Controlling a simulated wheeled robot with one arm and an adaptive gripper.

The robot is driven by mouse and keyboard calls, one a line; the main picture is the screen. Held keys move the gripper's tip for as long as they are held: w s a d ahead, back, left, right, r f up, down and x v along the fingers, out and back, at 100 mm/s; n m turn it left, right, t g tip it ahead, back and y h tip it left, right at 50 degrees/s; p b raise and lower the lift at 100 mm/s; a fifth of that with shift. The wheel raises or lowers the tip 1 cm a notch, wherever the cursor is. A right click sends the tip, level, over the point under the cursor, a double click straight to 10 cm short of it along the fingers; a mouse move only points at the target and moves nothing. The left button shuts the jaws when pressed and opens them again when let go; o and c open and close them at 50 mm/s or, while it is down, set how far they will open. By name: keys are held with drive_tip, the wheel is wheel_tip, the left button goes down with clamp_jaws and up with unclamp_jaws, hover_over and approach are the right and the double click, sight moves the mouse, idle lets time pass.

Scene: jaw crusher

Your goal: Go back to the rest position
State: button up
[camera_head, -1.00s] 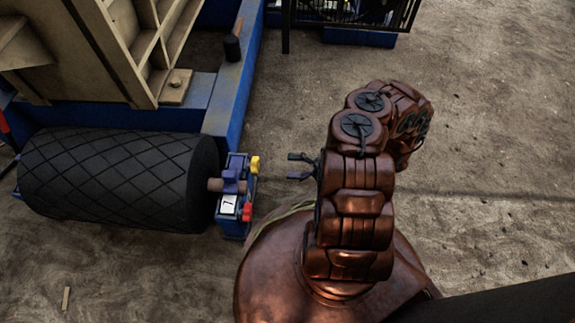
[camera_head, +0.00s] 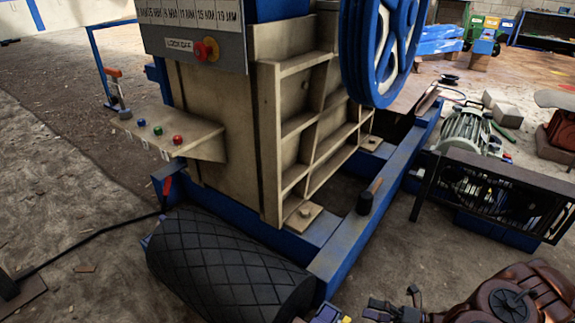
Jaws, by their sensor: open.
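My gripper (camera_head: 396,301) shows at the bottom edge, right of centre. Its dark fingers are apart, with nothing seen between them. My copper-coloured arm reaches in from the bottom right corner and is partly cut off by the frame. The gripper is to the right of the black roller (camera_head: 232,268) of the jaw crusher (camera_head: 215,115) and appears apart from it. The small bracket (camera_head: 328,314) with coloured knobs at the roller's end is mostly cut off at the bottom edge.
The crusher's blue base beam (camera_head: 375,205) runs up to the right, with a hammer-like tool (camera_head: 368,195) on it. A control shelf (camera_head: 170,132) has coloured buttons. A dark-framed guard (camera_head: 490,195) and a motor (camera_head: 466,133) lie right. Open dirt floor lies left.

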drive_tip(key=s+a+r+n+g+h+p, duration=0.3)
drive_tip(key=r+n+p, duration=0.35)
drive_tip(key=r, duration=0.65)
drive_tip(key=s+a+r+n+g+p, duration=0.2)
drive_tip(key=a+r+n+g+p, duration=0.5)
drive_tip(key=r, duration=0.5)
drive_tip(key=s+a+r+n+g+h+p, duration=0.25)
drive_tip(key=r+n, duration=0.55)
drive_tip(key=r, duration=0.5)
drive_tip(key=s+d+r+n+t+h+p, duration=0.1)
drive_tip(key=s+d+r+n+h+p, duration=0.1)
drive_tip(key=s+r+n+h+p, duration=0.2)
drive_tip(key=s+d+r+n+t+h+p, duration=0.2)
drive_tip(key=s+r+n+p, duration=0.5)
drive_tip(key=r, duration=0.7)
drive_tip(key=s+d+r+n+t+h+p, duration=0.1)
drive_tip(key=s+d+r+n+h+p, duration=0.2)
drive_tip(key=r+p, duration=0.6)
drive_tip(key=s+n+h, duration=0.2)
drive_tip(key=shift+s+r+h+p, duration=0.3)
drive_tip(key=shift+r+h, duration=0.05)
drive_tip(key=shift+r, duration=0.05)
drive_tip(key=shift+t, duration=0.25)
